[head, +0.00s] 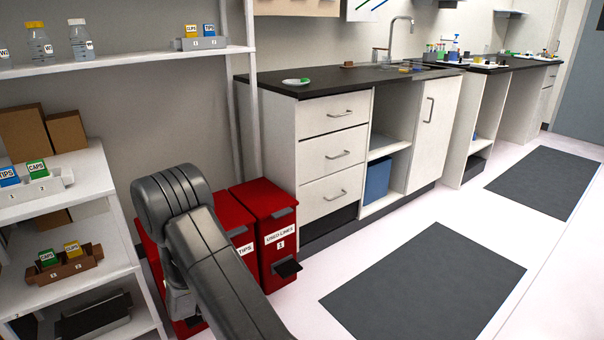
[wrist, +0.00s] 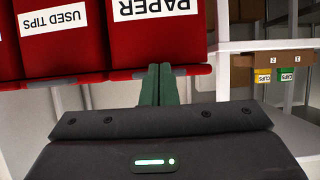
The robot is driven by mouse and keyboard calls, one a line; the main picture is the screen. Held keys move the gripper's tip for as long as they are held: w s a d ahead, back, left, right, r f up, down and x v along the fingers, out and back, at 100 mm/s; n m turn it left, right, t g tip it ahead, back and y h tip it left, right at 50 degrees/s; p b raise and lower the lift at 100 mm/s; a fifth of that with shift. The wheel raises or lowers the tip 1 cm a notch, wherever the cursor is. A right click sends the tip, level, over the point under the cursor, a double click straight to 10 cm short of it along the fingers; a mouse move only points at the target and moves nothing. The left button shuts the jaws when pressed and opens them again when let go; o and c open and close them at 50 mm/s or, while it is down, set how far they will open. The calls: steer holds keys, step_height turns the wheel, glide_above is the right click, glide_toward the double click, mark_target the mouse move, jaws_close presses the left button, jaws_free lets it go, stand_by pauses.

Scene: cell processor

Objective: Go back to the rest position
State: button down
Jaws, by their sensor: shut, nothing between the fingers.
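My gripper (wrist: 160,70) shows in the wrist view with its two dark green fingers together and nothing between them. Its fingertips are close to the lower edge of a red bin labelled PAPER (wrist: 152,35); I cannot tell whether they touch. A second red bin labelled USED TIPS (wrist: 62,50) stands beside it, and the labels appear upside down in this view. In the head view my dark grey arm is bent in front of the red bins, and my gripper is hidden behind it.
A red bin labelled USED LINES (head: 275,205) stands right of my arm, against the drawer cabinet (head: 325,150). A white shelf unit (head: 105,215) with boxes and card holders is close on the left. Dark floor mats (head: 425,290) lie on the open floor to the right.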

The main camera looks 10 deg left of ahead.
steer(key=shift+w, duration=0.1)
steer(key=w+a+r+b, duration=0.1)
steer(key=w+a+r, duration=0.3)
steer(key=a, duration=0.2)
steer(key=shift+w, duration=0.4)
steer(key=shift+r, duration=0.1)
